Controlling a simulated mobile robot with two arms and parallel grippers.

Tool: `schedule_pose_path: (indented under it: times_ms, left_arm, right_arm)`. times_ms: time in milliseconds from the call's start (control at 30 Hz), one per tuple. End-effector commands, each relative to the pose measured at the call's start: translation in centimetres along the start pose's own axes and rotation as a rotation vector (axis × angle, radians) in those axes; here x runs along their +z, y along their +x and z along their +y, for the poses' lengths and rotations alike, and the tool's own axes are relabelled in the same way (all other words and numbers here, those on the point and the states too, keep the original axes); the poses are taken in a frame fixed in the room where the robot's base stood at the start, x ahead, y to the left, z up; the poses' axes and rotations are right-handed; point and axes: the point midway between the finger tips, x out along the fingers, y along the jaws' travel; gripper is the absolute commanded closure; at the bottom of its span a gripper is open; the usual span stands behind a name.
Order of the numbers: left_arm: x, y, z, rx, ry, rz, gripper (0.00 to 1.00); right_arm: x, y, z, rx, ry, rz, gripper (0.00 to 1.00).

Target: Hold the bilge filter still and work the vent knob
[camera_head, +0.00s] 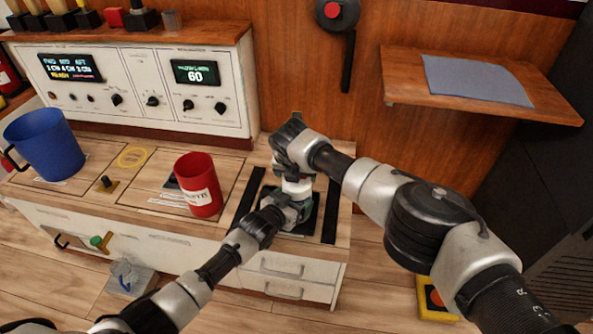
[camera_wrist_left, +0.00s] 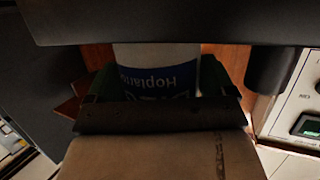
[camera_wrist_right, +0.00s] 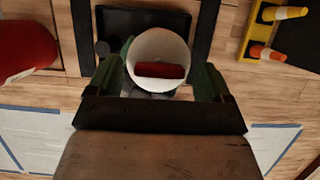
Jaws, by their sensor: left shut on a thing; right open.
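The bilge filter (camera_head: 296,188), a white upright cylinder, stands on a dark pad between two black strips at the right end of the bench. My left gripper (camera_head: 293,209) is shut on it low down from the front left. The left wrist view shows its blue label (camera_wrist_left: 157,78) between the fingers. The vent knob (camera_wrist_right: 160,71) is a red bar on the filter's round white top. My right gripper (camera_wrist_right: 160,84) is open, pointing down, with a finger on either side of the white top. The head view hides the knob behind the right gripper (camera_head: 298,165).
A red mug (camera_head: 199,187) stands close left of the filter. A blue mug (camera_head: 44,144) and a yellow ring (camera_head: 132,157) are farther left. A control panel (camera_head: 150,92) rises behind, and a wooden shelf (camera_head: 480,84) juts out at the right.

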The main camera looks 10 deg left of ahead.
Motion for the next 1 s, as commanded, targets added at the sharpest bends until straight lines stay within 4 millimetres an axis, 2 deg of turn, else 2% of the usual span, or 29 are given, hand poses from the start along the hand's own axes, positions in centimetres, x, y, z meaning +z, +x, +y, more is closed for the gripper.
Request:
schedule_pose_path:
  times_ms: [133,167,467,767,1000]
  left_arm:
    - [-0.26,0.03,0.00,0.000,0.000,0.006,0.60]
    - [-0.26,0.03,0.00,0.000,0.000,0.006,0.60]
    - [-0.27,0.03,0.00,0.000,0.000,0.006,0.60]
    - [-0.27,0.03,-0.01,0.000,0.000,0.006,0.60]
    - [-0.27,0.03,0.00,0.000,0.000,0.006,0.60]
  right_arm:
    - [-0.01,-0.01,0.01,0.000,0.000,0.000,0.19]
    - [-0.01,-0.02,0.01,0.000,0.000,0.000,0.22]
    - [0.00,-0.02,0.00,0.000,0.000,0.000,0.68]
    - [0.04,-0.01,-0.08,0.014,-0.032,0.000,0.69]
    - [0.05,0.02,-0.21,0.065,-0.155,0.001,0.69]
